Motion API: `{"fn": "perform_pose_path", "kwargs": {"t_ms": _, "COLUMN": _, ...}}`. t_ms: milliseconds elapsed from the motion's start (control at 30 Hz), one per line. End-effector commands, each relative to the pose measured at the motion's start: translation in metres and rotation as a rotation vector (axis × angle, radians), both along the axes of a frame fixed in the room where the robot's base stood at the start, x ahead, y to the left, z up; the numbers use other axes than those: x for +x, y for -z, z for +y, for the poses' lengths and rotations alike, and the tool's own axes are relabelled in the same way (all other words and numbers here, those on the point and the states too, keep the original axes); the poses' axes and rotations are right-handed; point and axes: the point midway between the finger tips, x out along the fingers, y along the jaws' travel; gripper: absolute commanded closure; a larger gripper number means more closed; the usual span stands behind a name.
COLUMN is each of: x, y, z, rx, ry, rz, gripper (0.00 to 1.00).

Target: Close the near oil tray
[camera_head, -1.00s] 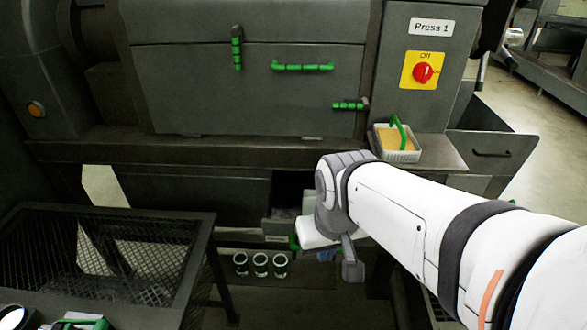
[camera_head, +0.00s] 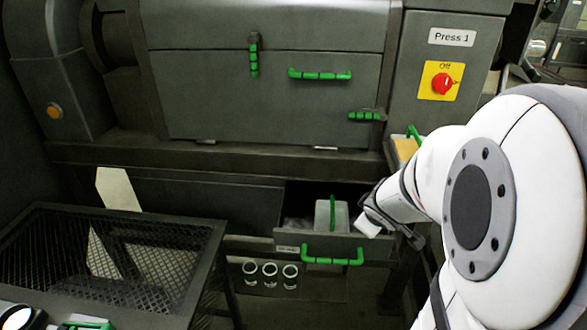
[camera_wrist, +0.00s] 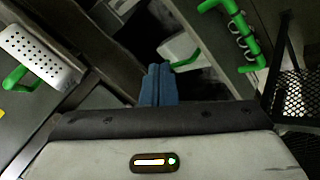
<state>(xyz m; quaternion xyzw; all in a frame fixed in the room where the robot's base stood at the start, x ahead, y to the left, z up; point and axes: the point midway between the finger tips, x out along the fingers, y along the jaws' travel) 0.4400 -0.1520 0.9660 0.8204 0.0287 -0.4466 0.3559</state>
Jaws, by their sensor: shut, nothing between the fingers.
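The near oil tray (camera_head: 345,245) is a dark grey drawer low under the press, pulled partly out, with a green bar handle (camera_head: 332,261) on its front. A pale container (camera_head: 322,217) with an upright green handle is inside it. The tray front also shows in the wrist view (camera_wrist: 222,62), with its green handle (camera_wrist: 248,40). My gripper's blue fingers (camera_wrist: 158,68) are together and empty, in front of the open tray in that view. In the head view my wrist is at the tray's right end; the fingers are not clearly visible there.
A perforated white tray (camera_wrist: 40,52) with a green handle sits on the ledge. The red switch (camera_head: 442,84) is above.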

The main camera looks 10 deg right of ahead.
Motion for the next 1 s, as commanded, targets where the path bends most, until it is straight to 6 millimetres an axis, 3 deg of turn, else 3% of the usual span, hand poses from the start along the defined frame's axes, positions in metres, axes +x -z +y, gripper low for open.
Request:
{"fn": "perform_pose_path", "kwargs": {"t_ms": 33, "x": 0.005, "y": 0.018, "z": -0.005, "rx": -0.007, "ry": -0.08, "rz": 0.007, "gripper": 1.0}}
{"fn": "perform_pose_path", "kwargs": {"t_ms": 200, "x": 0.006, "y": 0.061, "z": 0.004, "rx": 0.046, "ry": -0.372, "rz": 0.033, "gripper": 1.0}}
{"fn": "perform_pose_path", "kwargs": {"t_ms": 400, "x": -0.009, "y": 0.089, "z": 0.02, "rx": 0.13, "ry": -0.57, "rz": 0.063, "gripper": 1.0}}
{"fn": "perform_pose_path", "kwargs": {"t_ms": 567, "x": -0.009, "y": 0.101, "z": 0.026, "rx": 0.153, "ry": -0.611, "rz": 0.07, "gripper": 1.0}}
{"fn": "perform_pose_path", "kwargs": {"t_ms": 1000, "x": 0.032, "y": 0.162, "z": 0.042, "rx": 0.15, "ry": -0.61, "rz": 0.071, "gripper": 1.0}}
